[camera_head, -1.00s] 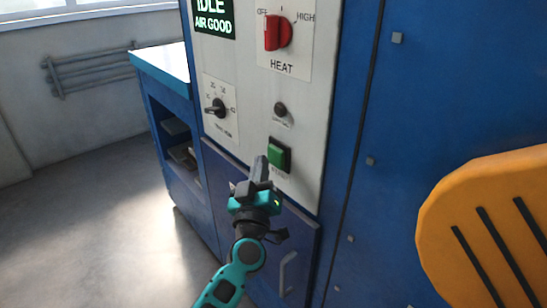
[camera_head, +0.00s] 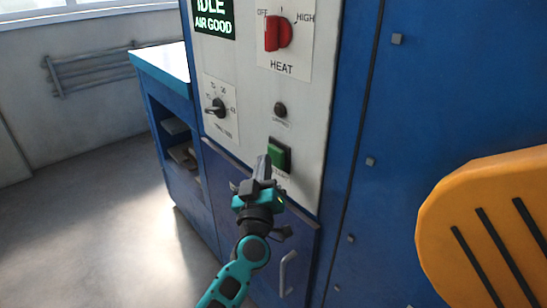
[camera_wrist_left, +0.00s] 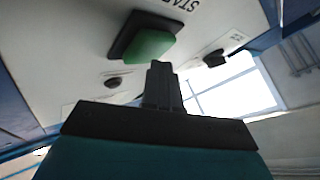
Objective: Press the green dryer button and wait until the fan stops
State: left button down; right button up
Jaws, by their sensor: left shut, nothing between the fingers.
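The green dryer button (camera_head: 278,153) sits in a dark square housing low on the white control panel (camera_head: 308,180). In the left wrist view the green button (camera_wrist_left: 149,45) is just beyond and left of my fingertips. My left gripper (camera_head: 263,162) is shut and empty, its fingertips in front of the button's lower left side. It also shows in the left wrist view (camera_wrist_left: 160,72). I cannot tell whether the tips touch the button. The display (camera_head: 213,18) reads IDLE, AIR GOOD. My right gripper is not in view.
A black timer dial (camera_head: 216,107) is to the left. An orange slotted panel (camera_head: 490,225) stands at right. A handle (camera_head: 287,273) is below.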

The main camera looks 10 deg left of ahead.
pick_arm(q)
jog(key=shift+w+d, duration=0.35)
jog(key=shift+w, duration=0.05)
dwell(0.8)
jog(key=shift+s, duration=0.1)
jog(key=shift+s+a+p, duration=0.5)
jog(key=shift+s+a, duration=0.05)
jog(key=shift+s, duration=0.1)
jog(key=s+a+p, duration=0.1)
jog(key=s, duration=0.1)
jog(key=s+a, duration=0.2)
jog(key=shift+p, duration=0.4)
dwell(0.4)
